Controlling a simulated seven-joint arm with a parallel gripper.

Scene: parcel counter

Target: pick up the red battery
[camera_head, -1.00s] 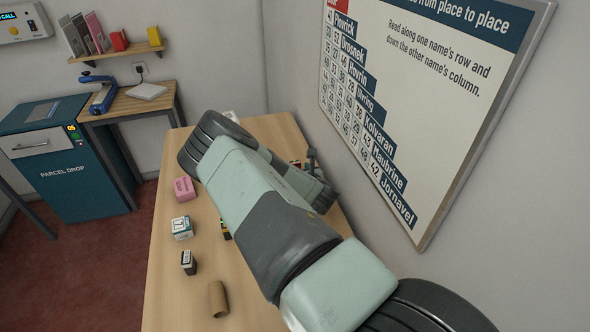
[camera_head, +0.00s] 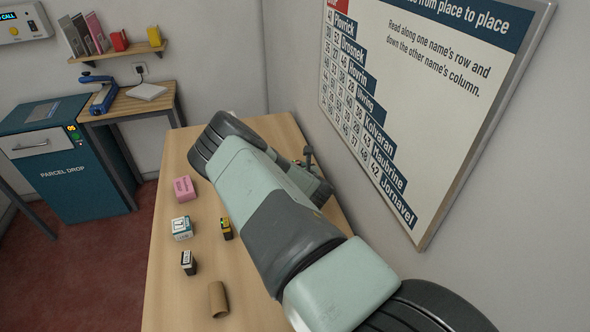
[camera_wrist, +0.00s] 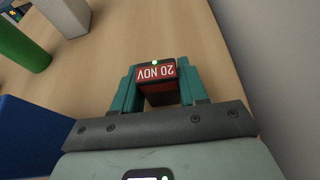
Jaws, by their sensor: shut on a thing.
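The red battery (camera_wrist: 156,76) is between the two teal fingers of my gripper (camera_wrist: 155,88) in the wrist view. Its red face reads "20 NOV", upside down in the picture, and a small green light shows at its top edge. The fingers are shut on its sides. Its lower part is dark and partly hidden. I cannot tell how far it is above the wooden table (camera_wrist: 125,35). In the head view my arm hides the gripper and the battery.
In the wrist view, a green cylinder (camera_wrist: 22,48), a pale block (camera_wrist: 68,14) and a blue block (camera_wrist: 30,138) are to the left. In the head view, a yellow-black item (camera_head: 226,229), white box (camera_head: 181,228), pink block (camera_head: 184,188), dark block (camera_head: 188,263) and cardboard tube (camera_head: 218,299) stand left of my arm.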

